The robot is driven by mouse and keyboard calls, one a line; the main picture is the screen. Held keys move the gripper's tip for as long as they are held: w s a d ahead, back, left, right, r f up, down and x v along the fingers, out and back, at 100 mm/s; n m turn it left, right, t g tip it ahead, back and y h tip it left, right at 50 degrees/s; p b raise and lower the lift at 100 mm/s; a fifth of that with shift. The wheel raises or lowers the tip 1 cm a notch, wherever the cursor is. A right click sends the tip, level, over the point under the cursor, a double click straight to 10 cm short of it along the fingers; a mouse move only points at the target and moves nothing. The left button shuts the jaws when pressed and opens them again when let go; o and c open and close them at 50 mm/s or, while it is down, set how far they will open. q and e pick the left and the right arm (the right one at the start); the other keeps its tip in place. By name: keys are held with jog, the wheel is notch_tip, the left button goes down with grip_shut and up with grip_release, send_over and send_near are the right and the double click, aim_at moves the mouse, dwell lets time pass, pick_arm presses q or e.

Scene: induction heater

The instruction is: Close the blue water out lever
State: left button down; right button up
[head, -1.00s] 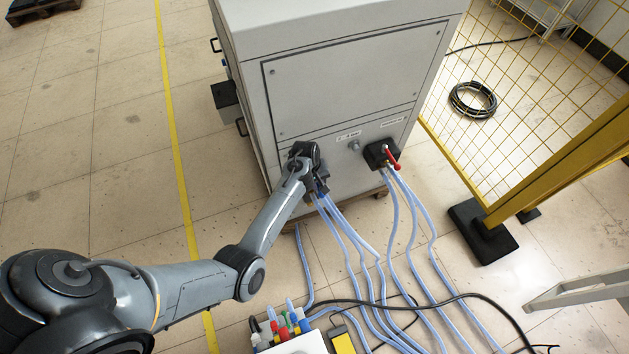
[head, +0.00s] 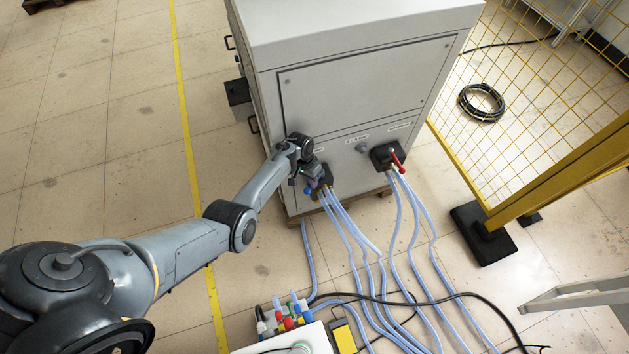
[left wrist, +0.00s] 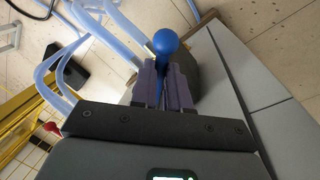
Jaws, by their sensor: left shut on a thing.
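The blue lever (left wrist: 166,42) shows in the left wrist view with its round knob standing just past my fingertips. In the head view the blue lever (head: 308,190) is a small blue spot at the left manifold on the grey cabinet (head: 340,90). My left gripper (head: 316,180) is at that manifold. In the left wrist view its fingers (left wrist: 165,78) are shut on the lever's stem below the knob. The gripper hides much of the manifold. My right gripper is not in view.
Several clear blue hoses (head: 350,235) hang from the manifolds to the floor. A red lever (head: 397,161) is on the right manifold. A yellow mesh fence (head: 540,170) stands at the right.

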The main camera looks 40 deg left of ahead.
pick_arm(q)
jog(key=shift+w+a+m, duration=0.1)
jog(key=shift+a+m, duration=0.65)
jog(key=shift+m, duration=0.55)
jog(key=shift+g+b, duration=0.3)
jog(key=c, duration=1.1)
grip_release()
jog(key=shift+r, duration=0.1)
